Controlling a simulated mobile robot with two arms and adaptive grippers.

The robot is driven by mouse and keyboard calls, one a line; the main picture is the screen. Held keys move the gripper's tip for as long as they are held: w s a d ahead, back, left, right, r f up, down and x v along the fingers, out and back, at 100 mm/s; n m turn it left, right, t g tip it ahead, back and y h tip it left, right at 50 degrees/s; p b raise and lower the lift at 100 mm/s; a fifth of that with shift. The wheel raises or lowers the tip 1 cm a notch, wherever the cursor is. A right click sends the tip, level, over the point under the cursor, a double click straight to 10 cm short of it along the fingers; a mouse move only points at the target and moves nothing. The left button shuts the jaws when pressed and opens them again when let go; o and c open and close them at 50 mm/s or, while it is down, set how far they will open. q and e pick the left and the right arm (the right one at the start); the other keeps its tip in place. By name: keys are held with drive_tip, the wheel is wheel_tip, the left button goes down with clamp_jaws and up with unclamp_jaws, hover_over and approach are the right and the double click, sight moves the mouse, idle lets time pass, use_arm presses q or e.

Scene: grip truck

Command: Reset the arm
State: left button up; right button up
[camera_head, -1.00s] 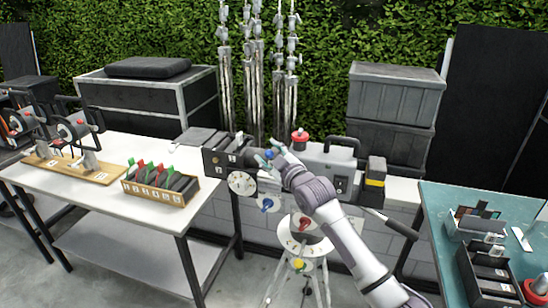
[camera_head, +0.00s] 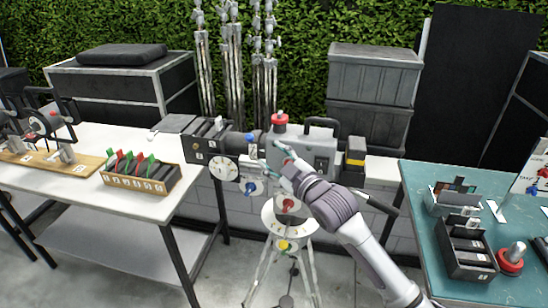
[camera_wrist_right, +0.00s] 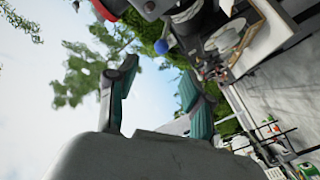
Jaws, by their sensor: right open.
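My right arm comes in from the lower right in the head view, and its gripper (camera_head: 271,161) is in front of the grey camera-like machine (camera_head: 318,146) on a tripod. The fingers are spread with nothing between them. In the right wrist view the two green-padded fingers (camera_wrist_right: 160,95) stand apart with sky and foliage between them. The machine's dark body and a blue knob (camera_wrist_right: 162,46) show at the top of that view, beyond the fingers. My left gripper is not in view.
A white table (camera_head: 120,205) on the left holds a wooden box of dark cards (camera_head: 142,178) with red and green tabs. A teal table (camera_head: 420,225) on the right holds black trays (camera_head: 466,250). Grey crates (camera_head: 372,75) and a hedge stand behind. A tripod (camera_head: 283,262) stands below the machine.

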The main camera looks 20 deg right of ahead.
drive_tip(key=shift+f, duration=0.1)
drive_tip(key=s+a+f+m+g+h, duration=0.1)
drive_tip(key=s+f+m+g, duration=0.15)
drive_tip(key=s+f, duration=0.55)
drive_tip(key=s+a+f+m+g+h, duration=0.1)
drive_tip(key=s+a+f+g, duration=0.1)
drive_tip(key=s+f+g, duration=0.5)
drive_tip(key=s+f+m+g+h, duration=0.1)
drive_tip(key=s+f+m+g, duration=0.1)
drive_tip(key=s+f, duration=0.35)
drive_tip(key=s+f+m+g, duration=0.1)
drive_tip(key=s+f, duration=0.1)
drive_tip(key=s, duration=0.7)
drive_tip(key=s+f+m+g+h, duration=0.1)
drive_tip(key=s+f+m+g, duration=0.15)
drive_tip(key=s, duration=0.45)
wheel_tip(320, 180, down, 31)
drive_tip(key=s+n+b, duration=0.1)
drive_tip(key=s+b, duration=0.1)
drive_tip(key=b, duration=0.2)
drive_tip(key=s+d+f+b, duration=0.1)
drive_tip(key=s+f, duration=0.7)
drive_tip(key=f, duration=0.1)
drive_tip(key=s+d+f+g+b, duration=0.1)
drive_tip(key=s+d+f, duration=0.1)
drive_tip(key=s+f, duration=0.6)
drive_tip(key=shift+d+f+g, duration=0.25)
drive_tip(key=shift+f+g, duration=0.05)
drive_tip(key=shift+f, duration=0.25)
